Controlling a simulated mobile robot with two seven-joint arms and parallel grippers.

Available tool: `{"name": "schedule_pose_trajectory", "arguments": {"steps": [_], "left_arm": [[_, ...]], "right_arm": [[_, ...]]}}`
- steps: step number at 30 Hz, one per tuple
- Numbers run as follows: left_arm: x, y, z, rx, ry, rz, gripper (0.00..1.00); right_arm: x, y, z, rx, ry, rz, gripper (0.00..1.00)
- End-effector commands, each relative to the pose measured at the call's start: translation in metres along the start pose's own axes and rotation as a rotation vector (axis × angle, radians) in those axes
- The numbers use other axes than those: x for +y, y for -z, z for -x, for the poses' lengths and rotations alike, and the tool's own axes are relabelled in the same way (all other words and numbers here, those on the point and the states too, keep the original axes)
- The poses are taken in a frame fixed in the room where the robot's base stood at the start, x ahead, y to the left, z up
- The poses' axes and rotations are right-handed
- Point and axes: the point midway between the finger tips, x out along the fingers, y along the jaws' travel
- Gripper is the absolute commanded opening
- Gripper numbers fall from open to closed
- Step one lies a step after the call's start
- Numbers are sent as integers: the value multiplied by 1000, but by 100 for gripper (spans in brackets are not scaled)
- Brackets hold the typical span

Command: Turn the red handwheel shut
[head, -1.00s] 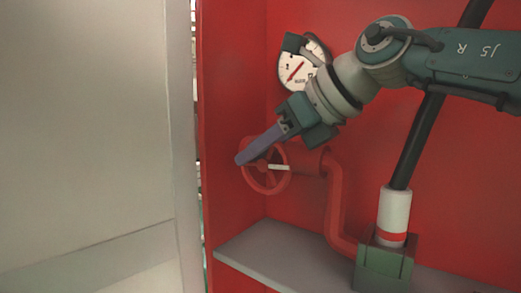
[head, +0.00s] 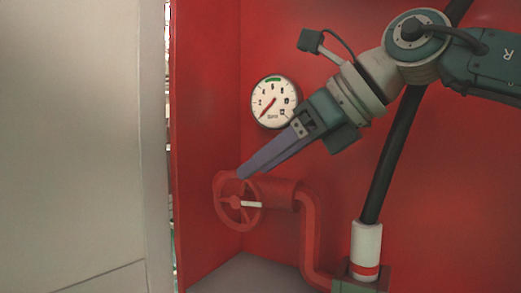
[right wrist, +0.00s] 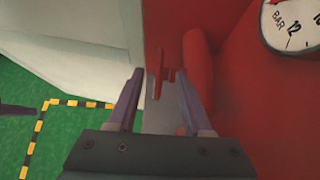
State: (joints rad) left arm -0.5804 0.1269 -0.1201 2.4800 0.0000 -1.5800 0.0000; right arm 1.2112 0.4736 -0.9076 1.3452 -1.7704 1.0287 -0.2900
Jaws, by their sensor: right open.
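The red handwheel (head: 226,203) sits on the end of a red pipe (head: 313,230) inside a red cabinet, with a short white bar (head: 252,205) at its hub. In the right wrist view the handwheel (right wrist: 155,75) shows nearly edge-on between and beyond the fingertips. My right gripper (head: 243,174) reaches in from the upper right, its purple fingers ending at the top of the wheel's rim in the head view. The right wrist view shows the fingers (right wrist: 160,75) apart with nothing held between them. Whether a finger touches the rim, I cannot tell.
A round white gauge (head: 274,101) is on the red back wall above the handwheel. A black hose (head: 391,160) rises from a white collar (head: 366,246) at the right. A grey panel (head: 70,140) stands at the left. Green floor (right wrist: 50,150) with yellow-black tape shows below.

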Motion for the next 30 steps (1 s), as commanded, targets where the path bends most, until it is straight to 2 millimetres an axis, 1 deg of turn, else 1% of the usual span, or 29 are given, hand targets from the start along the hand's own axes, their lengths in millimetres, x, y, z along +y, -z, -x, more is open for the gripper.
{"name": "schedule_pose_trajectory", "arguments": {"steps": [1, 3, 6, 15, 17, 20, 23, 24, 27, 30], "left_arm": [[0, 0, 0, 0, 0, 0, 0], [0, 0, 0, 0, 0, 0, 0], [0, 0, 0, 0, -1, 1, 0], [2, 0, 0, 1, -7, 8, 0], [3, 0, -3, 2, -8, 10, 0], [4, -6, -23, 4, -8, 11, 0], [5, -16, -55, 4, -8, 11, 0], [6, -21, -69, 4, -8, 11, 0], [7, -32, -102, 2, -8, 10, 0], [8, -41, -130, 1, -8, 10, 0]], "right_arm": [[-1, 0, 8, -1, 2, 1, 50], [-1, 0, 16, 0, 1, 0, 50], [0, 0, 23, -1, 1, 0, 50], [0, 0, 24, -1, 0, 0, 50], [0, 2, 23, -6, -3, -1, 50], [3, 16, 14, -55, -19, -5, 50], [7, 36, 5, -162, -44, -9, 50], [8, 44, 2, -215, -51, -11, 50], [8, 62, 2, -350, -54, -12, 50], [5, 77, 8, -471, -39, -10, 50]]}}
